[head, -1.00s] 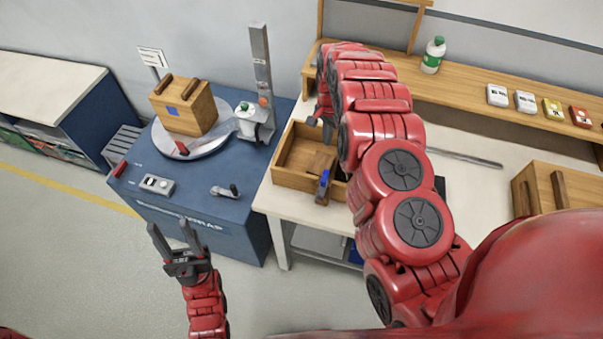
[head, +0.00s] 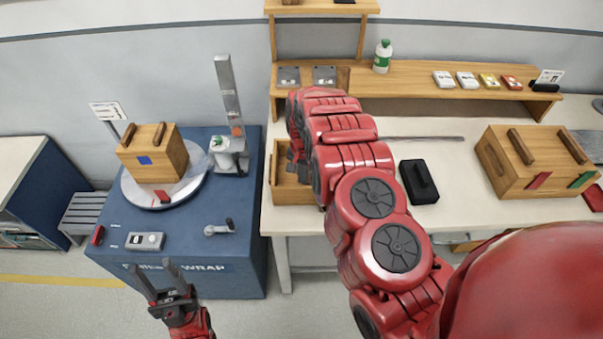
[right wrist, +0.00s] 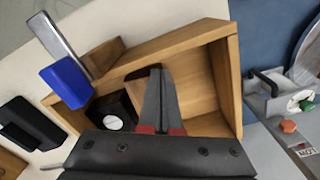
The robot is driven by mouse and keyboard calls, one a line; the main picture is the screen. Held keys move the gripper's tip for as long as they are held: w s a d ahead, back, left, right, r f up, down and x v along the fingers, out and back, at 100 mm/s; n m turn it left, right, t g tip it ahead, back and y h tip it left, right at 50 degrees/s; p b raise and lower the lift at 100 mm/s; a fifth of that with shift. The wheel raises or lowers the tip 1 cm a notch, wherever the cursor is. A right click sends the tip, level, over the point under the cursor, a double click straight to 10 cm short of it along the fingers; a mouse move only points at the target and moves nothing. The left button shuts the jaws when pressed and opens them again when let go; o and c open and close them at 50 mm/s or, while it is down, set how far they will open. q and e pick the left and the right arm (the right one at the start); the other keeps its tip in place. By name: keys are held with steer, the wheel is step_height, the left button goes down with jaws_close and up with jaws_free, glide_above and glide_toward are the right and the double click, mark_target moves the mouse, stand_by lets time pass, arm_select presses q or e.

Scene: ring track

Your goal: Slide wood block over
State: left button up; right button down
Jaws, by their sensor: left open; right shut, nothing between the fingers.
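An open wooden box (head: 290,190) stands at the left end of the white workbench. It also shows in the right wrist view (right wrist: 222,88). A brown wood block (right wrist: 108,56) shows at the box's far-left side in that view, partly covered by a blue-ended metal tool (right wrist: 64,80). My right gripper (right wrist: 157,72) is shut and empty, its fingertips over the box, right of the block and apart from it. In the head view my right arm hides part of the box and the block. My left gripper (head: 153,266) is open and empty, in front of the blue wrapping machine.
A black item with a white disc (right wrist: 112,116) is in the box. The blue wrapping machine (head: 190,235) stands left of the bench and carries a wooden crate (head: 152,158). Another wooden crate (head: 515,178) and a black object (head: 419,181) are on the bench's right.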

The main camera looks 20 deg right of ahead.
step_height(320, 180, down, 5)
steer(key=shift+f+p, duration=0.1)
steer(key=shift+p, duration=0.55)
steer(key=shift+a+f, duration=0.2)
steer(key=shift+f, duration=0.6)
steer(key=w+d+b, duration=0.1)
steer(key=b, duration=0.2)
steer(key=shift+d+f+b, duration=0.1)
steer(key=shift+f+b, duration=0.3)
steer(key=shift+w+d+r, duration=0.1)
steer(key=shift+w+r, duration=0.05)
steer(key=shift+w, duration=0.05)
steer(key=shift+r, duration=0.2)
